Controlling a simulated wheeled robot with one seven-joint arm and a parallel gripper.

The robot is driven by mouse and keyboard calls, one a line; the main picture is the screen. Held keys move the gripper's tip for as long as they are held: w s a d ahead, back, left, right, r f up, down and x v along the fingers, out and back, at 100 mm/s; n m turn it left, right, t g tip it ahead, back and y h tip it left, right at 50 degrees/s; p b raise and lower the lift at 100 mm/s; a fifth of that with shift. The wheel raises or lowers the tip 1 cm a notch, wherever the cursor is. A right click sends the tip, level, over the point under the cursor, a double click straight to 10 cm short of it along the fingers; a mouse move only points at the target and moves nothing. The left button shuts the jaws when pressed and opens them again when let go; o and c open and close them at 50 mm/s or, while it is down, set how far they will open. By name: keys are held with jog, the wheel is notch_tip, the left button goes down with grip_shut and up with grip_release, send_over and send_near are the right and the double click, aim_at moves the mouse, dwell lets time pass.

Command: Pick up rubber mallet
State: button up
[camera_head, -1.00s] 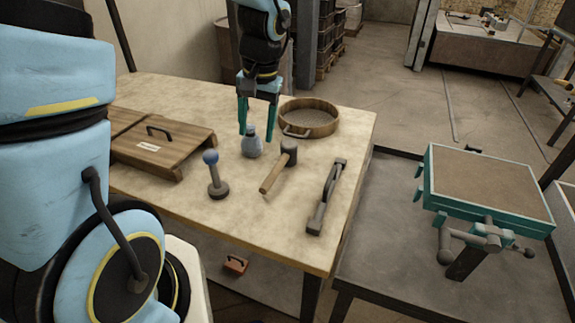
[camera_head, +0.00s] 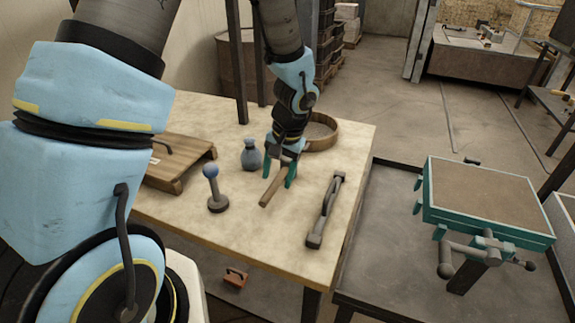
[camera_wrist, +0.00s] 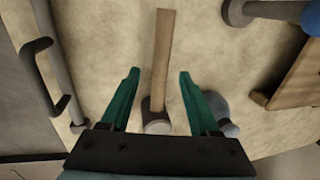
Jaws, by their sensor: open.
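The rubber mallet lies on the table with its wooden handle (camera_head: 272,190) toward the front. Its dark head is mostly hidden by my gripper in the head view. In the wrist view the mallet handle (camera_wrist: 162,50) runs between the fingers, and the mallet head (camera_wrist: 155,117) sits close to the palm side. My gripper (camera_head: 279,176) is open over the mallet, with one teal finger on each side of it. In the wrist view the gripper (camera_wrist: 158,75) also shows open, with gaps on both sides. I cannot tell how high the fingertips are above the table.
A blue-grey bottle (camera_head: 251,156) stands just left of my gripper. A blue-knobbed tool (camera_head: 213,190) stands further left. A dark bar handle (camera_head: 325,212) lies to the right. A round wooden sieve (camera_head: 325,133) is behind, and a wooden box (camera_head: 180,165) is at left.

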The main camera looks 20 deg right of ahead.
jog(key=shift+w+a+f, duration=0.15)
jog(key=shift+f, duration=0.9)
grip_shut()
